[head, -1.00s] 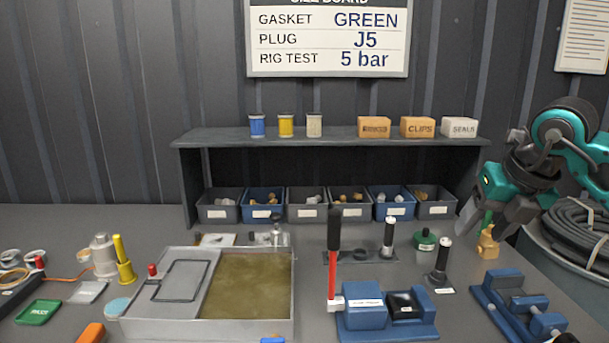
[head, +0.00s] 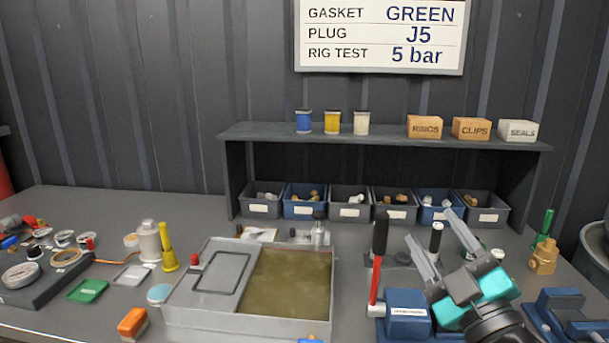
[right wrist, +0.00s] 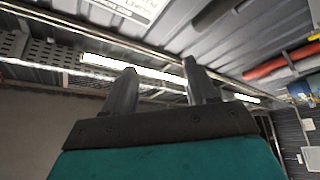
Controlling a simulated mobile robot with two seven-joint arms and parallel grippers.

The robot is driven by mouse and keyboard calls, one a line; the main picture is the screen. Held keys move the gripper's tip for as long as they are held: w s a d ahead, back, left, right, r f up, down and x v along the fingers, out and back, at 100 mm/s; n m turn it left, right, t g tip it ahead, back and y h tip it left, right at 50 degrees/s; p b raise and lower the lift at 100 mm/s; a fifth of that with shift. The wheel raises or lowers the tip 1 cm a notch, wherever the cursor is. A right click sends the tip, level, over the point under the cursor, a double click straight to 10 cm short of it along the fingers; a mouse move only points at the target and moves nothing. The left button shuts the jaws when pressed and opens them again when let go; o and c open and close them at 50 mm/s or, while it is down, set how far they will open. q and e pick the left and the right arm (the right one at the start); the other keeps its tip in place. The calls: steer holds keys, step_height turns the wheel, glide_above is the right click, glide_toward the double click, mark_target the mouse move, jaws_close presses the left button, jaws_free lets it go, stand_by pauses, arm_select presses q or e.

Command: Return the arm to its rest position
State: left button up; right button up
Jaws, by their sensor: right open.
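My right gripper (head: 444,250) is teal and grey, with its two fingers spread apart and nothing between them. In the head view it is at the lower right, its fingers pointing up and hiding part of the blue vise. In the right wrist view the two fingers (right wrist: 158,88) stand apart and empty against the ceiling, a light strip and wall. My left gripper is not in view.
A brass fitting (head: 543,259) is at the right. Behind is a shelf (head: 390,138) over small bins.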

steer(key=s+d+f+m+g+h, duration=0.3)
steer(key=s+f+m+g+h, duration=0.15)
steer(key=f, duration=0.45)
steer(key=s+d+f+m+g+h, duration=0.25)
steer(key=f+m+g, duration=0.25)
steer(key=f, duration=0.5)
steer(key=s+a+f+g+y, duration=0.1)
steer(key=s+a+f+g, duration=0.1)
steer(key=s+f+g, duration=0.45)
steer(key=s+a+f+g+y, duration=0.15)
steer(key=s+f, duration=0.25)
steer(key=s, duration=0.6)
steer(key=w+a+f+t+b, duration=0.1)
steer(key=w+f+t+b, duration=0.1)
steer(key=f, duration=0.4)
steer(key=w+a+f+t+y+b, duration=0.1)
steer(key=w+f+t+b, duration=0.1)
steer(key=w+f+t, duration=0.2)
steer(key=shift+w+a+f, duration=0.4)
steer(key=shift+w+f, duration=0.2)
steer(key=shift+f, duration=0.7)
steer(key=shift+t, duration=0.25)
